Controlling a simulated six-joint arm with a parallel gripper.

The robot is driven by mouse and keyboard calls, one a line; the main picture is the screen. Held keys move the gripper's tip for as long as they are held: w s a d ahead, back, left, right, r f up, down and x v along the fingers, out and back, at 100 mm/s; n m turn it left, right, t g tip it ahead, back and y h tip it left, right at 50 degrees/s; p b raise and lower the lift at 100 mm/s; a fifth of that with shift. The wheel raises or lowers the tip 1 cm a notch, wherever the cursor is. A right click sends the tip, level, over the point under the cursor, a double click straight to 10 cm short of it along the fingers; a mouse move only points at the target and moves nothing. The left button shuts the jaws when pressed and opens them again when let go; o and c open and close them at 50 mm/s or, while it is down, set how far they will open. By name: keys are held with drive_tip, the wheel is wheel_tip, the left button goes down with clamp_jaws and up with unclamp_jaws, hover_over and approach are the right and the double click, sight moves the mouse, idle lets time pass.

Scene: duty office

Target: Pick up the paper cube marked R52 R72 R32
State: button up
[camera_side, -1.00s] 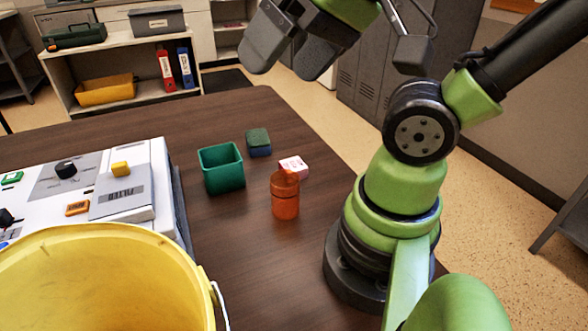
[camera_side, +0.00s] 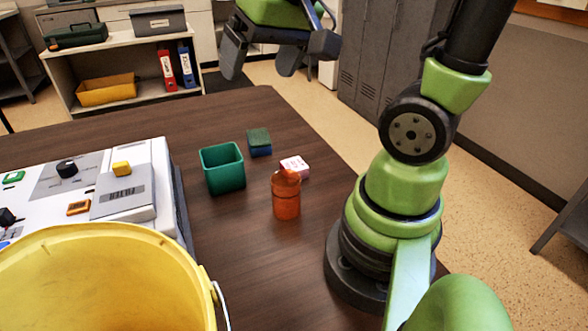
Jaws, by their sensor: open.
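A small white-and-pink cube (camera_side: 297,165) sits on the dark table just behind an orange bottle, which hides part of its lower left. Its markings are too small to read, so I cannot tell whether it says R52 R72 R32. My gripper (camera_side: 262,68) is at the top of the view, open and empty, its fingers pointing down. It is well above the table and apart from the cube, up and to its left in the picture.
The orange bottle (camera_side: 286,196) stands right in front of the cube. A green open box (camera_side: 222,168) and a green-and-blue block (camera_side: 259,143) are to the left. A white panel (camera_side: 140,160) and a yellow bucket (camera_side: 110,245) fill the left front. The table's right edge is near the cube.

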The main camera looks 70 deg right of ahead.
drive_tip(key=w+d+f+m+g, duration=0.1)
drive_tip(key=w+d+f+g, duration=0.15)
drive_tip(key=d+f, duration=0.3)
drive_tip(key=m+g, duration=0.2)
drive_tip(key=g, duration=0.1)
approach(291, 160)
drive_tip(key=shift+s+t, duration=0.25)
drive_tip(key=shift+s, duration=0.25)
wheel_tip(291, 160, down, 5)
drive_tip(key=shift+d+r, duration=0.1)
drive_tip(key=shift+r, duration=0.05)
drive_tip(key=shift+w+f, duration=0.15)
drive_tip(key=shift+f, duration=1.2)
drive_tip(key=shift+w+f, duration=0.15)
drive_tip(key=shift+f, duration=1.25)
drive_tip(key=c, duration=1)
